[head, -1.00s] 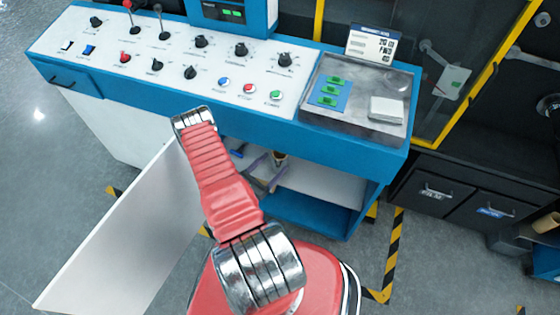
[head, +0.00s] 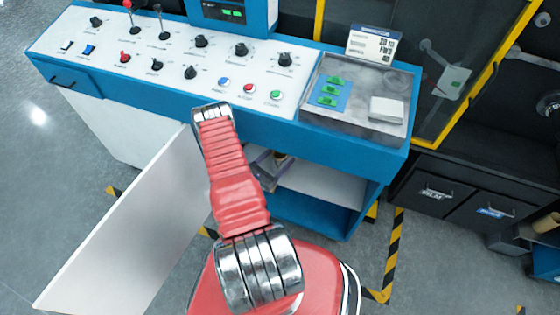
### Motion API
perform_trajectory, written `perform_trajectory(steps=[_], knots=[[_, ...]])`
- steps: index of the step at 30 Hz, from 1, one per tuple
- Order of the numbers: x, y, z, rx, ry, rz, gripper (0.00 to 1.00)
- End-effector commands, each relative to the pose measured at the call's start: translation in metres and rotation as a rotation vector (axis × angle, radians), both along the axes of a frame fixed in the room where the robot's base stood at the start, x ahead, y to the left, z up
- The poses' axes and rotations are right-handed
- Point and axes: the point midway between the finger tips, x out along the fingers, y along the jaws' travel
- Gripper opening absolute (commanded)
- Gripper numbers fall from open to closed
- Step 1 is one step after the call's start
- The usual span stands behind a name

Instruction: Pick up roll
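My red arm (head: 236,190) reaches up in front of the blue control console, and its silver upper joint overlaps the console's front edge. My gripper is not visible. The open cabinet (head: 318,212) under the console has a white shelf (head: 325,183). A tan cylinder (head: 547,226), perhaps a roll, is cut off at the right edge.
The white cabinet door (head: 125,235) stands open on the left. Dark drawers (head: 460,203) stand at right. Grey floor with yellow-black tape (head: 393,255) is free in front.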

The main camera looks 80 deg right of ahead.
Motion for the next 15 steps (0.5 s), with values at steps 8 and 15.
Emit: perform_trajectory(steps=[8,15], knots=[[-0.0001,0.0003,0.0000,0.000,0.000,0.000,0.72],[-0.0001,0.0003,0.0000,0.000,0.000,-0.001,0.57]])
